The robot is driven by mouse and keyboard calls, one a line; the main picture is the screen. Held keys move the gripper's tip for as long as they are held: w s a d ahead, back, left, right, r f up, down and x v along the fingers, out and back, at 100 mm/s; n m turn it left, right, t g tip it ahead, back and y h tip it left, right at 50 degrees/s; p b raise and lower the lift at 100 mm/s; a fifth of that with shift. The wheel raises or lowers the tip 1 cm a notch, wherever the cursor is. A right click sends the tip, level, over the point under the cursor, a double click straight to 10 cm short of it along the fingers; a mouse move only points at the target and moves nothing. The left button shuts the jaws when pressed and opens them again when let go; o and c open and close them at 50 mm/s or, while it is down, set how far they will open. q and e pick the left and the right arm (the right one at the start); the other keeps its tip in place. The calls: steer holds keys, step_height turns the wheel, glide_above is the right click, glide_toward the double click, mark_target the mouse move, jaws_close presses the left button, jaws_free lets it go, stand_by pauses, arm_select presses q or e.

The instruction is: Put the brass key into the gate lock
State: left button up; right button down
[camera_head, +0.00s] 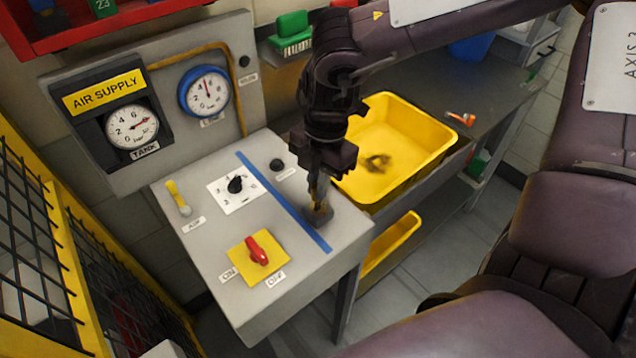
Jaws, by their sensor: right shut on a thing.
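My right gripper (319,198) comes down from the top over the right side of the grey control panel (205,270), just right of its blue stripe. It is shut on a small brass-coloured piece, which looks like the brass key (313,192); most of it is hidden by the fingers. A dark brownish round piece (319,216) is right under the fingertips at the panel surface. It may be the gate lock, but I cannot tell whether the key is in it or only above it. My left gripper is not in view.
The panel carries a red switch (257,251) on a yellow plate, a black dial (236,185), a black knob (277,165) and a yellow-handled lever (178,199). Gauges stand behind. A yellow tray (440,133) is to the right, a yellow mesh fence (85,300) left.

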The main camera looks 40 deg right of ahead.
mark_target(315, 184)
steer(key=shift+r, duration=0.3)
steer(key=shift+r+p, duration=1.05)
steer(key=shift+r, duration=0.85)
